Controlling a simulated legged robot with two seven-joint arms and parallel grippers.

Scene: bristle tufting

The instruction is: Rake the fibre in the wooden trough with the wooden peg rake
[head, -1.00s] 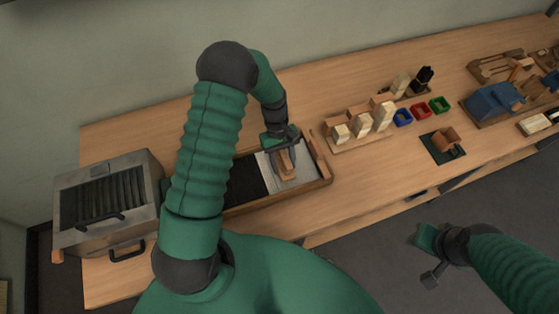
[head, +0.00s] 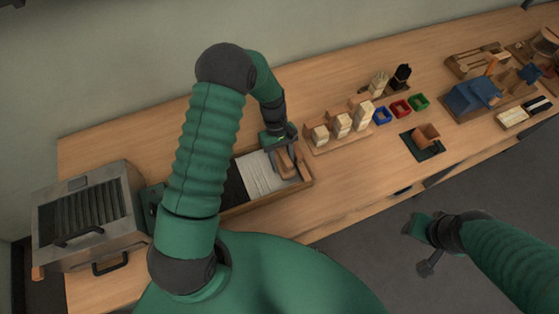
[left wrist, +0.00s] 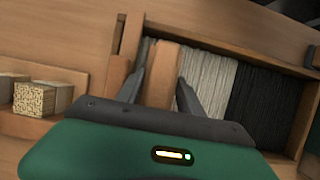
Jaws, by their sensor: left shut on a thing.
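The wooden trough (head: 306,183) lies on the bench and holds pale grey fibre (head: 258,174) beside black fibre (head: 234,188). Both also show in the left wrist view, the pale fibre (left wrist: 209,76) nearer the gripper and the black fibre (left wrist: 262,100) to the right. My left gripper (head: 284,158) is shut on the wooden peg rake (left wrist: 163,72), over the pale fibre near the trough's right end. The rake's pegs are hidden. My right gripper (head: 418,226) hangs away from the bench at the lower right; its jaws are too unclear to read.
A metal machine with a slatted top (head: 88,215) stands at the left. Right of the trough are pale bristle blocks (head: 342,124) on a wooden stand, small coloured bins (head: 400,108) and a dark mat (head: 436,149) with a brown block. Bare bench lies between.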

